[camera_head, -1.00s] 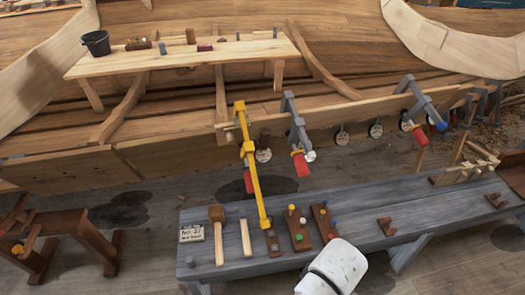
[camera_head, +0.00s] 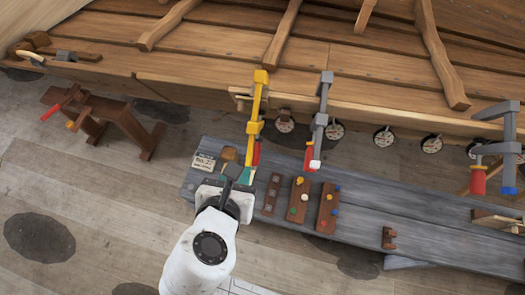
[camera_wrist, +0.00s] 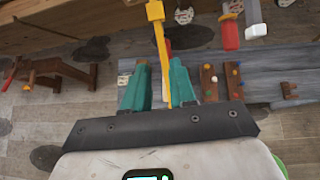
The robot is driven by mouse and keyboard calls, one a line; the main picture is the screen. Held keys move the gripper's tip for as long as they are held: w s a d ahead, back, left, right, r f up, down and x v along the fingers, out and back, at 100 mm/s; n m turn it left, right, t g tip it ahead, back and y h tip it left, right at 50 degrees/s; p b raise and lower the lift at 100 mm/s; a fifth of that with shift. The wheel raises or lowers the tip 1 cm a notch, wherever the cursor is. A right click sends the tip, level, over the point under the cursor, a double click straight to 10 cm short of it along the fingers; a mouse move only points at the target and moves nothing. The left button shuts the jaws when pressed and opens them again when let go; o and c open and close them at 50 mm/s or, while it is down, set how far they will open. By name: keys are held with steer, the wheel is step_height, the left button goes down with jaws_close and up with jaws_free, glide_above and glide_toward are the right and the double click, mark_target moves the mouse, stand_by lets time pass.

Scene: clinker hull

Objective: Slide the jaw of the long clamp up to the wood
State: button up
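The long clamp (camera_head: 257,103) is yellow, with its head up at the hull plank (camera_head: 205,90) and its bar running down towards the bench. Its sliding jaw (camera_head: 255,127) sits partway down the bar, below the plank; a red handle (camera_head: 256,153) hangs beside it. I cannot tell the exact gap to the wood. My gripper (camera_head: 240,174) is low near the bar's lower end, above the bench. In the wrist view the teal fingers of my gripper (camera_wrist: 158,82) are apart, with the yellow bar (camera_wrist: 162,50) showing between them. Whether they touch it is unclear.
The grey bench (camera_head: 350,205) carries a mallet (camera_head: 228,154), a sign (camera_head: 204,162) and brown peg boards (camera_head: 327,208). Grey clamps (camera_head: 320,120) stand to the right along the plank. A brown sawhorse (camera_head: 105,115) is at left. Floor between is open.

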steer(key=b, duration=0.6)
glide_toward(251, 139)
steer(key=f, duration=0.2)
steer(key=shift+w+d+f, duration=0.1)
steer(key=shift+w+f, duration=0.25)
steer(key=shift+w, duration=0.05)
steer(key=shift+w+d+p, duration=0.1)
steer(key=shift+w+p, duration=0.25)
steer(key=shift+p, duration=0.2)
steer(key=shift+x, duration=2.9)
steer(key=shift+c, duration=0.4)
steer(key=shift+w+r+p, duration=0.2)
steer(key=shift+w+p, duration=0.2)
steer(key=shift+p, duration=0.1)
steer(key=shift+w+d+r, duration=0.1)
steer(key=shift+w+r, duration=0.05)
steer(key=shift+p, duration=0.3)
